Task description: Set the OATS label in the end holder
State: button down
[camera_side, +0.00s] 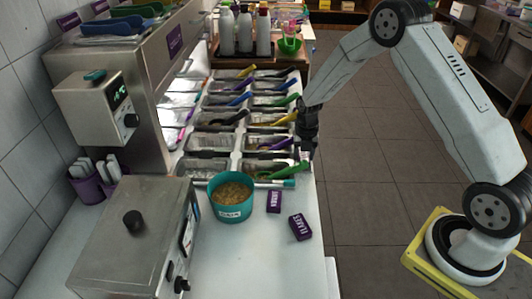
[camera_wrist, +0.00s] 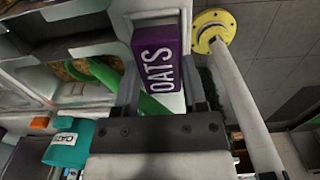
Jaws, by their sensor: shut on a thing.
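The OATS label (camera_wrist: 160,58) is a purple block with white lettering, seen in the wrist view. My gripper (camera_wrist: 161,88) is shut on it, with a finger on each side. In the side view my gripper (camera_side: 306,150) is low at the right edge of the topping trays, near their front end. The label is too small and hidden to make out there. I cannot clearly pick out the end holder, or tell whether the label touches it. A green spoon handle (camera_wrist: 102,72) passes close to the label in the wrist view.
Two purple label blocks lie on the counter, one (camera_side: 273,202) beside the teal tub (camera_side: 231,201) and one (camera_side: 300,227) nearer the front right edge. The trays (camera_side: 236,160) hold several colored spoons. A metal machine (camera_side: 138,240) stands at left; the front counter (camera_side: 240,265) is clear.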

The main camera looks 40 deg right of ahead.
jog(key=shift+f, duration=0.45)
dwell(0.3)
dwell(0.5)
jog(key=shift+c, duration=0.3)
grip_release()
jog(key=shift+o, duration=0.3)
jog(key=shift+r, duration=0.2)
jog(key=shift+r, duration=3.8)
jog(key=shift+s+a+r, duration=0.1)
